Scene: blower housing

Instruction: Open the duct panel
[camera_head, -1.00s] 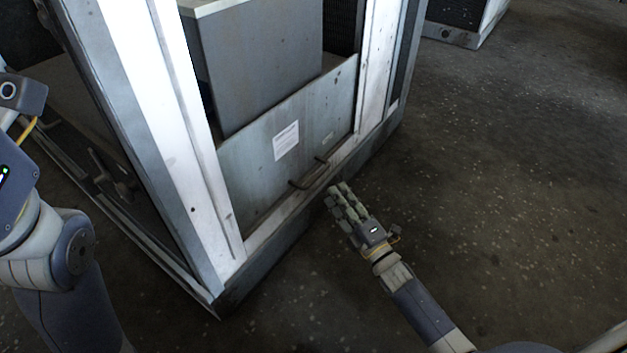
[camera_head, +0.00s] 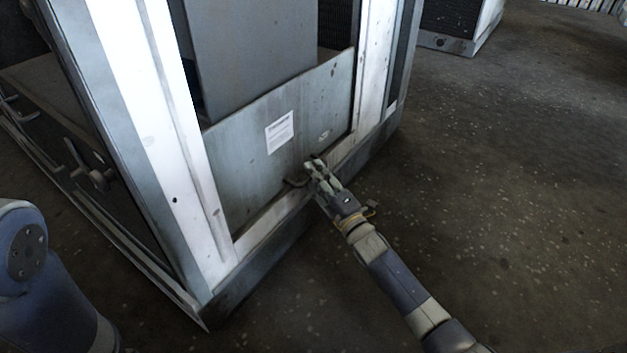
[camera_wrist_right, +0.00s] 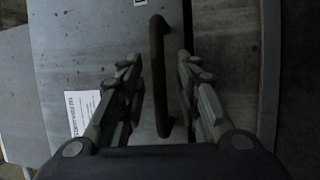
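The duct panel (camera_head: 235,155) is a grey metal plate with a white label, low in the frame of the blower housing. Its dark bar handle (camera_head: 296,182) is near the lower edge. My right gripper (camera_head: 313,168) is at the handle and hides its middle part. In the right wrist view the handle (camera_wrist_right: 160,75) runs between the two fingers of the right gripper (camera_wrist_right: 160,95). The fingers are apart, with gaps on both sides of the bar. The panel (camera_wrist_right: 85,50) also shows behind it there. My left gripper is out of view; only part of my left arm shows.
White frame posts (camera_head: 160,120) stand on both sides of the panel, and a dark sill (camera_head: 262,268) runs below. A grey box-like duct (camera_head: 258,50) rises behind the panel. Another unit (camera_head: 455,25) stands at the back. The floor to the right is clear.

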